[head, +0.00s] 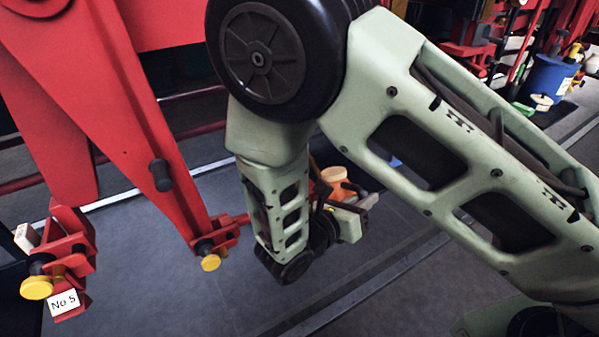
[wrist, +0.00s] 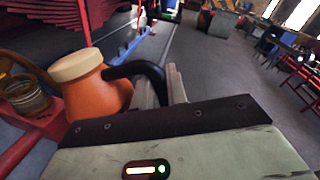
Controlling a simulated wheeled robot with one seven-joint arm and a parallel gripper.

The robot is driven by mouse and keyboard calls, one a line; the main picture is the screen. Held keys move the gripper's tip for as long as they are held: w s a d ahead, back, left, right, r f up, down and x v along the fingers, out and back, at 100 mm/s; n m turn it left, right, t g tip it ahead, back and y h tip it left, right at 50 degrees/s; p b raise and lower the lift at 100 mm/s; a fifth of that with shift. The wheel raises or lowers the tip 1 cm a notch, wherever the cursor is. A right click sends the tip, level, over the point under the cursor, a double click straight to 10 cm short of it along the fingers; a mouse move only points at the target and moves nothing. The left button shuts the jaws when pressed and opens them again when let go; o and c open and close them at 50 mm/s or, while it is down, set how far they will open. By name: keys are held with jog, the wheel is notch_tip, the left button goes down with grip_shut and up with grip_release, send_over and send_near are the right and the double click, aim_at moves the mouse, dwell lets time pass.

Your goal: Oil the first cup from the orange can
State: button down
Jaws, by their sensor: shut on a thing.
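The orange can (wrist: 103,97) with a cream lid stands out in the wrist view; in the head view it shows small and partly hidden behind my arm (head: 338,190). My gripper (wrist: 163,88) is shut on its black handle. A brass-coloured curved tube (wrist: 30,62), seemingly the spout, runs left from the can and out of frame. Below it, a brass-coloured cup (wrist: 25,96) sits on a red part. Whether the spout tip meets this cup is hidden. In the head view my gripper (head: 350,215) is beside the red linkage. I cannot tell which cup is first.
Another red bracket with a yellow knob (head: 37,288) carries a "No 5" label (head: 63,302). A blue bin (head: 548,80) stands far right. The grey floor in front is clear.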

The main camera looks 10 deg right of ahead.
jog(key=shift+w+a+r+n+p, duration=0.1)
jog(key=shift+w+r+n+p, duration=0.3)
jog(key=shift+p, duration=0.85)
dwell(0.5)
jog(key=shift+s+r+n, duration=0.15)
jog(key=shift+r+n, duration=0.05)
jog(key=shift+n, duration=0.1)
dwell(2.8)
jog(key=shift+r+g+p, duration=0.3)
jog(key=shift+r+p, duration=0.2)
jog(key=shift+p, duration=0.4)
dwell(2.2)
